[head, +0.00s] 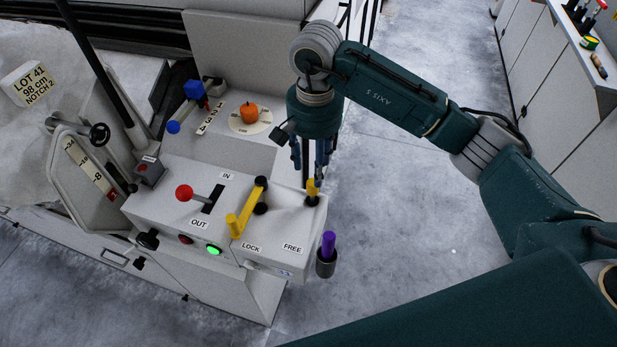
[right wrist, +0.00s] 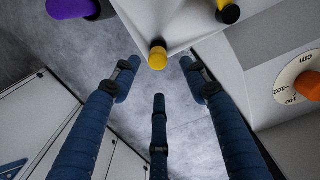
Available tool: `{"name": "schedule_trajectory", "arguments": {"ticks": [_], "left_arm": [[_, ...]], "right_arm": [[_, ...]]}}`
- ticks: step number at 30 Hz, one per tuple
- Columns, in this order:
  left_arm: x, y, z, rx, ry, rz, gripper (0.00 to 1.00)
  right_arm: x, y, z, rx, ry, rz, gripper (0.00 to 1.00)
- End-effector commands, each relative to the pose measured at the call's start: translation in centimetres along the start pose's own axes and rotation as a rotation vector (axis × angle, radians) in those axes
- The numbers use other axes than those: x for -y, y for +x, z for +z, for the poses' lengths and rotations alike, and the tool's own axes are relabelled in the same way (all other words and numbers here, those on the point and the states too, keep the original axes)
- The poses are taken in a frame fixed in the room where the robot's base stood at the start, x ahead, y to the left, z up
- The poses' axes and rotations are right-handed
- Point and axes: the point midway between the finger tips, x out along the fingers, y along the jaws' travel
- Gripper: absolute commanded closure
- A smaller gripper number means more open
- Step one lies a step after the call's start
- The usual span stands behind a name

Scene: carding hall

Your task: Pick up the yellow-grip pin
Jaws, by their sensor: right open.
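The yellow-grip pin (head: 313,188) stands in a dark socket at the right rear corner of the grey control box (head: 275,210), in the head view. In the right wrist view its yellow grip (right wrist: 158,57) shows at the box's corner. My right gripper (head: 311,168) hangs just above and around the pin, its blue fingers pointing down. In the right wrist view the fingers (right wrist: 158,76) are spread, with nothing held between them. Contact with the pin cannot be told. My left gripper is not in view.
A purple-grip pin (head: 328,244) stands in a black holder on the box's right side. A yellow lever (head: 246,212) and a red-knobbed lever (head: 184,193) stand on the box. An orange knob (head: 249,112) sits behind. Floor (head: 400,200) is clear to the right.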

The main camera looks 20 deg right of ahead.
Motion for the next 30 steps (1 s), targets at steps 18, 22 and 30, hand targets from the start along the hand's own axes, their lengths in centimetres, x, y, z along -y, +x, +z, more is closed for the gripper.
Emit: {"name": "schedule_trajectory", "arguments": {"ticks": [18, 22, 30], "left_arm": [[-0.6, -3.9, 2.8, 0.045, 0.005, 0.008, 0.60], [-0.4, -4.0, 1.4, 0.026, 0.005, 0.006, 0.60], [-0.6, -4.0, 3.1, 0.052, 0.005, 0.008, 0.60]], "right_arm": [[0.3, 7.6, 0.3, 0.006, 0.002, 0.002, 0.55], [0.3, 8.8, 0.2, 0.003, 0.001, 0.001, 0.55], [0.3, 9.1, 0.1, 0.000, 0.001, 0.000, 0.59]]}}
